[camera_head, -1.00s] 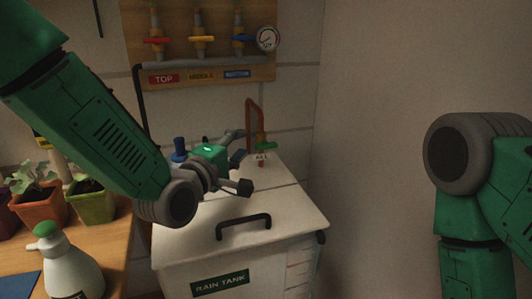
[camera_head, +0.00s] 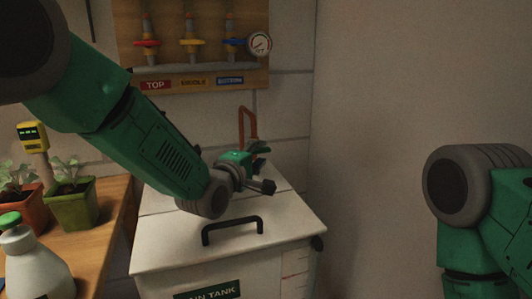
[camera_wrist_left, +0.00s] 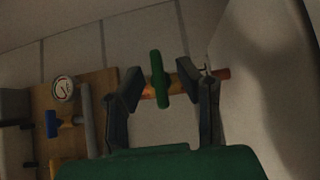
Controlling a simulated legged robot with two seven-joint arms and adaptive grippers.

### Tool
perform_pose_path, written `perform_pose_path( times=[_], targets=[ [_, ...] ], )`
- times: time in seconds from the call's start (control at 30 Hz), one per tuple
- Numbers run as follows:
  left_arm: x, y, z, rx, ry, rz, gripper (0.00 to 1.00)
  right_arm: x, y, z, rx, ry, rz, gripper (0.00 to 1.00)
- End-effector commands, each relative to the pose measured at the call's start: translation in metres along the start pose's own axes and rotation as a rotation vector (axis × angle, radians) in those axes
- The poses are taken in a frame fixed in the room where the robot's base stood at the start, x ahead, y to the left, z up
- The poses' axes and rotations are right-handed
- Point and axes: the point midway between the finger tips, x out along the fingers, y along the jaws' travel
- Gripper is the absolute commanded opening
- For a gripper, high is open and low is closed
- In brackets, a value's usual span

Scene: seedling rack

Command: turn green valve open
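The green valve handle (camera_wrist_left: 159,78) sits on a copper-coloured pipe and brass fitting in the left wrist view. My left gripper (camera_wrist_left: 161,84) has one finger on each side of the handle, with visible gaps, so it is open. In the head view the left gripper (camera_head: 255,154) is at the foot of the copper pipe (camera_head: 247,122), above the back of the rain tank. There the gripper mostly hides the valve, and contact cannot be told. My right arm shows at the right edge, but its gripper is out of view.
The white rain tank (camera_head: 165,255) with a black lid handle (camera_head: 232,230) stands below the left arm. A wooden board with red, yellow and blue valves and a gauge (camera_head: 259,44) hangs behind. Potted seedlings and a spray bottle (camera_head: 35,265) stand left.

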Motion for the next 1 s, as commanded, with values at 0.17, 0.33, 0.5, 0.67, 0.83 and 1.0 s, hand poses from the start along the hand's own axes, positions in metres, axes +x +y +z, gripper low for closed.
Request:
perform_pose_path(
  times=[0.17, 0.33, 0.5, 0.67, 0.83, 1.0],
  targets=[
    [0.026, -0.002, -0.003, -0.002, 0.000, 0.002, 0.30, 0.006, 0.000, 0.000, 0.000, 0.000, 0.000, 0.40],
    [0.039, -0.001, -0.004, -0.004, 0.000, 0.002, 0.30, 0.008, 0.000, 0.001, 0.000, 0.000, 0.000, 0.40],
    [0.044, 0.000, -0.001, -0.002, 0.001, 0.000, 0.30, 0.008, 0.000, 0.001, -0.001, 0.000, 0.000, 0.40],
    [0.044, 0.000, -0.001, -0.002, 0.001, -0.001, 0.30, 0.008, 0.000, 0.001, 0.000, 0.000, 0.000, 0.40],
    [0.043, 0.000, -0.001, -0.002, 0.000, -0.001, 0.00, 0.008, 0.000, 0.001, 0.000, 0.000, 0.000, 0.40],
    [0.043, -0.001, -0.002, -0.006, 0.000, 0.000, 0.00, 0.008, 0.000, 0.001, 0.000, 0.000, 0.000, 0.40]
  ],
)
